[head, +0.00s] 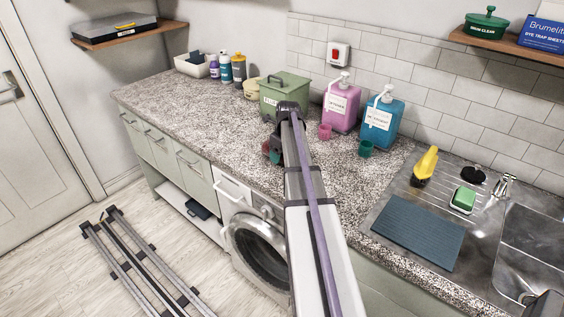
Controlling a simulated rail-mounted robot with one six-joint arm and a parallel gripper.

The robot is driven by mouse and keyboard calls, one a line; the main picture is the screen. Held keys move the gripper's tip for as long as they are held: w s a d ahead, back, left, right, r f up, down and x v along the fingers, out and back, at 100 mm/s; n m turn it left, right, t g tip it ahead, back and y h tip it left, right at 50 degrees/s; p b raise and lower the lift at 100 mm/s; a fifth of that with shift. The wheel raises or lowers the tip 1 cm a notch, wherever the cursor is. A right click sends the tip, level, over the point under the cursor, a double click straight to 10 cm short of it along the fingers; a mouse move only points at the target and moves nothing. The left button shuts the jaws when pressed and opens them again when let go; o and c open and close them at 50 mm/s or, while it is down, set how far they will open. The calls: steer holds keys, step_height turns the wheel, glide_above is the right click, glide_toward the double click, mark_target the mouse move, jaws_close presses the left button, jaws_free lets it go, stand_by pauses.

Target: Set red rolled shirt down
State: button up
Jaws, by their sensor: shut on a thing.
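My arm reaches out over the speckled counter (220,125), in front of the green box. My gripper (273,152) is at its far end, low over or at the counter near the front edge. It is shut on a small red thing (266,148), probably the red rolled shirt, with a teal patch beside it. My arm and gripper hide most of it. I cannot tell whether it touches the counter.
A green lidded box (284,92) stands just behind my gripper. To the right are a pink dispenser (341,104), a blue dispenser (381,120) and their small cups. The sink (530,240) is at far right. The counter left of my gripper is clear.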

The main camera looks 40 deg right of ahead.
steer(key=shift+f+p, duration=0.15)
steer(key=shift+p, duration=0.2)
steer(key=shift+f, duration=0.25)
steer(key=o, duration=1)
steer(key=r+p, duration=0.4)
steer(key=s+r+p, duration=0.1)
steer(key=r+p, duration=0.7)
steer(key=shift+s+d+r, duration=0.15)
steer(key=shift+s+r, duration=0.2)
steer(key=shift+s, duration=0.05)
steer(key=shift+f, duration=0.2)
steer(key=s+a+n, duration=0.5)
steer(key=a+n, duration=0.6)
steer(key=a, duration=0.2)
steer(key=s+a+n+g, duration=0.1)
steer(key=s+a+n, duration=0.4)
steer(key=a+n, duration=0.6)
steer(key=s+a+n, duration=0.5)
steer(key=a+n, duration=0.6)
steer(key=a, duration=0.3)
steer(key=shift+a+f+n+g+b, duration=0.3)
steer(key=shift+a+n+g, duration=0.05)
steer(key=shift+n+g, duration=0.05)
